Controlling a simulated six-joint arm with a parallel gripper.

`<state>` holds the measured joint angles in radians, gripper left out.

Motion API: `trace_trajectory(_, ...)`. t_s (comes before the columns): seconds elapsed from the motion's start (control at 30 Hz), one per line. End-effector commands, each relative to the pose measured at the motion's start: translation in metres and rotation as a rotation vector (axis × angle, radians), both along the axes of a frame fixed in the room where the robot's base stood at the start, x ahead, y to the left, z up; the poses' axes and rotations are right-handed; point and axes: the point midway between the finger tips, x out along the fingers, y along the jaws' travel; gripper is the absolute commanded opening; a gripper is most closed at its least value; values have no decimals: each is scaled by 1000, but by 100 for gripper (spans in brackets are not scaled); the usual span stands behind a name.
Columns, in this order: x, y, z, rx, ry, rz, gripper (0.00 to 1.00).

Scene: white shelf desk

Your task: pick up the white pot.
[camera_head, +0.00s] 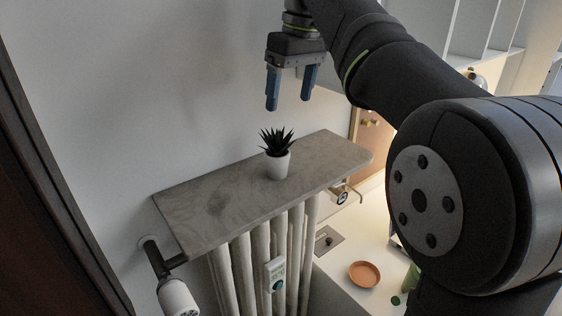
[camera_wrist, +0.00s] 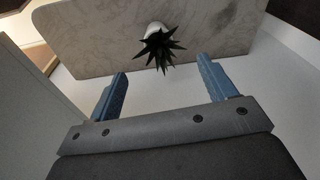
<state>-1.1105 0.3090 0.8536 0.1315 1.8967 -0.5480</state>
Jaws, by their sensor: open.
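The white pot (camera_head: 277,165) stands upright on a grey stone-look shelf (camera_head: 215,205) above a radiator. A dark spiky plant grows from it. In the wrist view the pot (camera_wrist: 155,27) is mostly hidden behind the plant's leaves (camera_wrist: 159,50), and it shows above the gap between the fingers. My gripper (camera_head: 289,105) is open and empty, with two blue fingers pointing down. It is above the pot and apart from it. The fingers also show in the wrist view (camera_wrist: 165,80), spread apart.
A white ribbed radiator (camera_head: 262,245) stands under the shelf, with a small device on its front. A wall (camera_head: 130,90) rises behind the shelf. A terracotta dish (camera_head: 364,273) and a green object (camera_head: 410,278) are on the white surface at lower right. The shelf around the pot is clear.

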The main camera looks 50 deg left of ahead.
Motion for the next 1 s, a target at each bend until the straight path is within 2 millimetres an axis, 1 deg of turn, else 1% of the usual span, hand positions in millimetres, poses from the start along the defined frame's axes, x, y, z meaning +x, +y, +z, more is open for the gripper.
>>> trace_trajectory(0.03,-4,6,0,-2,-24,27,77)
trace_trajectory(0.17,-7,12,-1,-6,-58,60,77)
trace_trajectory(0.27,-7,14,-12,-8,-61,62,77)
trace_trajectory(0.37,-7,15,-29,-8,-60,61,77)
trace_trajectory(0.6,-8,21,-80,-8,-59,60,77)
trace_trajectory(0.7,-9,24,-99,-7,-60,60,77)
trace_trajectory(0.8,-9,26,-112,-6,-60,59,77)
trace_trajectory(1.0,-9,28,-125,-5,-61,58,77)
